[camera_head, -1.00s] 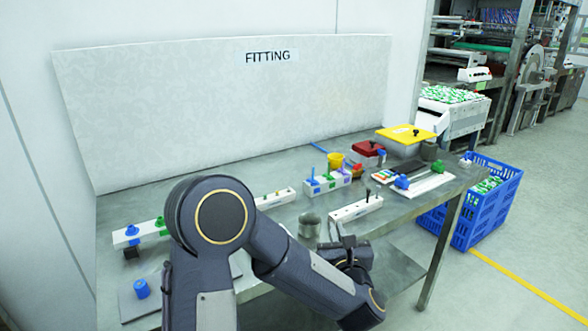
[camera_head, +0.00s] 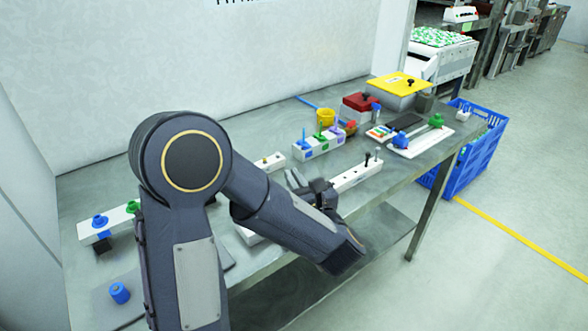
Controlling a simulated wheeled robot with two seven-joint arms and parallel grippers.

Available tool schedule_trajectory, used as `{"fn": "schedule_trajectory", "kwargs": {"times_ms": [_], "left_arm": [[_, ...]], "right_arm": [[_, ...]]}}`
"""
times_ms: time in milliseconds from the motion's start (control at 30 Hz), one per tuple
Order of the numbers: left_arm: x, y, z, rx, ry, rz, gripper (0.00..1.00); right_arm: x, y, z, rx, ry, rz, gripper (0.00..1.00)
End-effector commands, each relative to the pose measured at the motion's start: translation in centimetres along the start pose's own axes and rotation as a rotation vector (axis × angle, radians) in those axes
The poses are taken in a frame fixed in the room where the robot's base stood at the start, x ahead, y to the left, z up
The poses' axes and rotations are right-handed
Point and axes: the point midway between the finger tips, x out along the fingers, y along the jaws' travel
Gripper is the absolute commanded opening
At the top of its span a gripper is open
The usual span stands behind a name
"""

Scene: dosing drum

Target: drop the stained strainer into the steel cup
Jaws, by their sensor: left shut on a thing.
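My left gripper (camera_head: 312,188) is past the bend of my left arm, low over the table beside the white peg strip (camera_head: 352,178). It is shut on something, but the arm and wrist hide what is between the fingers. I cannot make out the stained strainer. The grey steel cup seen earlier near this spot is now mostly or wholly behind the gripper. A grey shape at the gripper may be part of it or a finger; I cannot tell. My right gripper is out of view.
A white block with coloured pegs (camera_head: 318,147), a yellow cup (camera_head: 326,118), a red-lidded box (camera_head: 361,105) and a yellow-lidded box (camera_head: 399,87) stand further back. A blue cylinder (camera_head: 120,293) is at front left. A blue crate (camera_head: 474,150) stands beyond the table's right end.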

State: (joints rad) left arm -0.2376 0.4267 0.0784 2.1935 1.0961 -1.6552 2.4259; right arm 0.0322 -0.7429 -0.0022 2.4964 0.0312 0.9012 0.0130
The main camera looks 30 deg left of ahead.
Motion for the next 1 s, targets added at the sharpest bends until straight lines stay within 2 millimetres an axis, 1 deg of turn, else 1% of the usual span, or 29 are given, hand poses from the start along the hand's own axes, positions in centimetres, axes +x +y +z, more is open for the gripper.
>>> {"fn": "schedule_trajectory", "kwargs": {"times_ms": [100,367,400,567,600,867,967,1000], "left_arm": [[0.0,0.0,-0.5,0.001,0.000,0.000,0.00],[0.0,0.0,-0.6,0.000,-0.001,0.000,0.00],[0.0,0.0,-0.6,0.000,0.000,0.000,0.08],[0.0,0.0,-0.6,0.000,0.000,0.000,0.29],[0.0,0.0,-0.6,-0.001,0.000,0.000,0.31],[-0.1,0.0,-0.6,-0.001,0.000,-0.001,0.31],[-1.0,-0.1,-0.7,-0.002,0.000,-0.004,0.31],[-1.5,-0.2,-0.7,-0.003,0.000,-0.005,0.31]], "right_arm": [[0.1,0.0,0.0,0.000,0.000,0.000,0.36],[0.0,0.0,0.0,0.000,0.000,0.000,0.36],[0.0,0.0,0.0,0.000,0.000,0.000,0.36],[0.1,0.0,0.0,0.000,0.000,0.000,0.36],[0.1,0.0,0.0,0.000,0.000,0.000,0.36],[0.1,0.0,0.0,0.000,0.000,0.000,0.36],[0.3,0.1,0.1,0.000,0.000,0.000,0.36],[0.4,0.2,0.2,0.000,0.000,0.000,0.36]]}}
